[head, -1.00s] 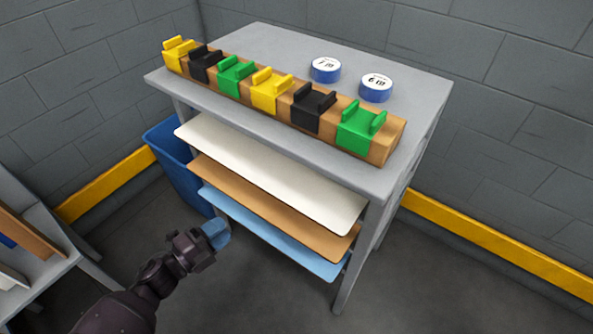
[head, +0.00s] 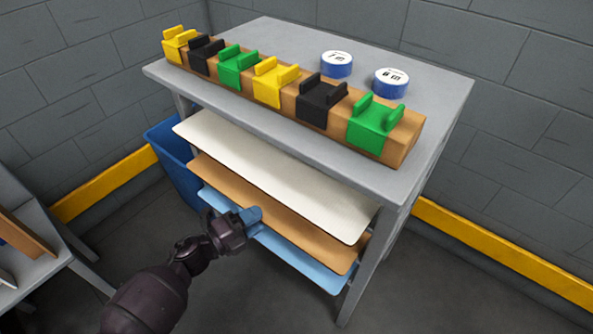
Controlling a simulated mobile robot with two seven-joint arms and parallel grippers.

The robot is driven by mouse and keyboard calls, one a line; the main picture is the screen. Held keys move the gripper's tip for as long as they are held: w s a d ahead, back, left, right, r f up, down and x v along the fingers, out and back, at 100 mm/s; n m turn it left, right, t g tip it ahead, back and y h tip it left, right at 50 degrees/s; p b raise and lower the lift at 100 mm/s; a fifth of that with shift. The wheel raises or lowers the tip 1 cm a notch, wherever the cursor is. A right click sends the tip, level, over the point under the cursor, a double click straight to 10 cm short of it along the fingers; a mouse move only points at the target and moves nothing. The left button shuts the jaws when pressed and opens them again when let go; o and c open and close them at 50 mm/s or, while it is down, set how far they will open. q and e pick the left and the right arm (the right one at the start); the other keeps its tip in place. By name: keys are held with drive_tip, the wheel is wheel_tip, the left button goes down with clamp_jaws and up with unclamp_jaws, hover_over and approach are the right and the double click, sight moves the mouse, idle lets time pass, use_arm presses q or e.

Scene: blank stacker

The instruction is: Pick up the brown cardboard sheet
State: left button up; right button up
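The brown cardboard sheet (head: 300,229) lies in the rack under the grey table, between a white sheet (head: 270,177) above and a blue sheet (head: 300,264) below. My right gripper is not in view.
The grey table (head: 440,110) carries a wooden block with several yellow, black and green clips (head: 237,68) and two blue tape rolls (head: 337,64). A blue bin (head: 170,165) stands left of it. A grey shelf (head: 40,275) is at the lower left.

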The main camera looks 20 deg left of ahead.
sight(266, 212)
use_arm(q)
drive_tip(key=shift+f+x, duration=0.25)
drive_tip(key=shift+x, duration=0.95)
drive_tip(key=shift+w+d+r+b, duration=0.15)
drive_tip(key=shift+w+d+b, duration=0.15)
drive_tip(key=shift+w, duration=0.2)
drive_tip(key=shift+c, duration=0.4)
clamp_jaws()
